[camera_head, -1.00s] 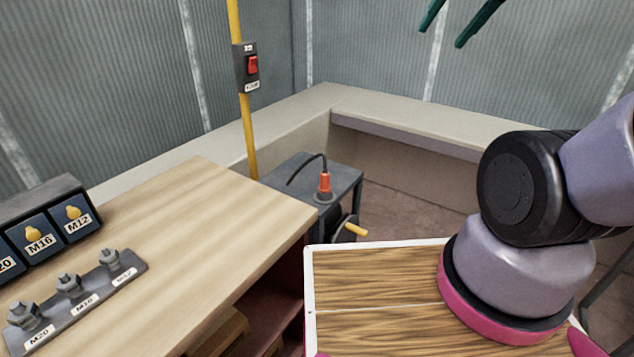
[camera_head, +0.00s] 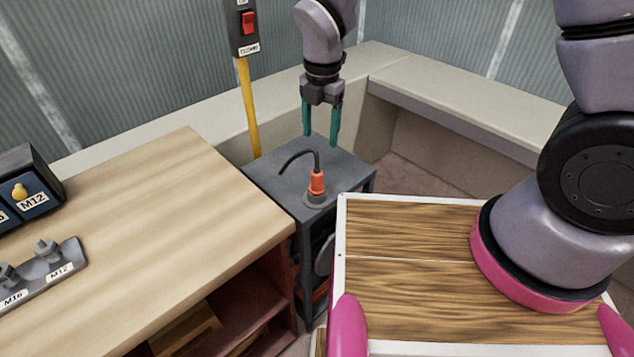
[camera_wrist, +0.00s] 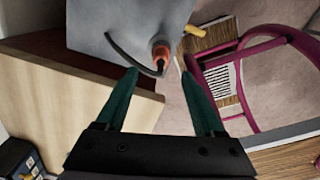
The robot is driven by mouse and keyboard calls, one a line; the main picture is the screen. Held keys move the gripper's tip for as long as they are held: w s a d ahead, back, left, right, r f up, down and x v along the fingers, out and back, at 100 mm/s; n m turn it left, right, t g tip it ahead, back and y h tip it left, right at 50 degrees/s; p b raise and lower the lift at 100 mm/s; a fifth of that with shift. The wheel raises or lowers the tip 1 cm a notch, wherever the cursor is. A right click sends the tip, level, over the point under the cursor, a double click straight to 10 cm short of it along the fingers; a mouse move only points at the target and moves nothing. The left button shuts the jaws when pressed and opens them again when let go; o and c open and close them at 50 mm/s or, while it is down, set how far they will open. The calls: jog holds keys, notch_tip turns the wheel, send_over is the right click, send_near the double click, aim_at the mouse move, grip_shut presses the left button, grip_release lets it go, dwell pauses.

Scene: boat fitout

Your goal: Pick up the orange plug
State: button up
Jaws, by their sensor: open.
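The orange plug (camera_head: 316,183) stands upright in a round grey base on top of a small grey stand, with a dark cable curving from its top to the left. My gripper (camera_head: 320,142) is open and empty, pointing down with two green fingers. It is above the stand in the head view, apart from the plug. In the wrist view the plug (camera_wrist: 160,52) shows beyond the fingertips of my gripper (camera_wrist: 157,72), roughly between them. The plug's lower end is hard to make out in the wrist view.
A wooden workbench (camera_head: 150,220) stands left of the stand (camera_head: 270,185), with a bolt holder (camera_head: 45,262) on it. A yellow post carries a red switch (camera_head: 249,22) behind. A pale ledge (camera_head: 470,95) runs along the walls.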

aim_at(317, 171)
jog(key=shift+n, duration=0.8)
jog(key=f, duration=0.2)
jog(key=s+f, duration=0.1)
jog(key=f, duration=0.2)
jog(key=a+f, duration=0.1)
jog(key=f, duration=0.1)
jog(key=shift+s+f, duration=0.15)
jog(key=shift+f, duration=0.1)
jog(key=shift+d+f, duration=0.15)
jog(key=shift+f, duration=2.6)
grip_shut()
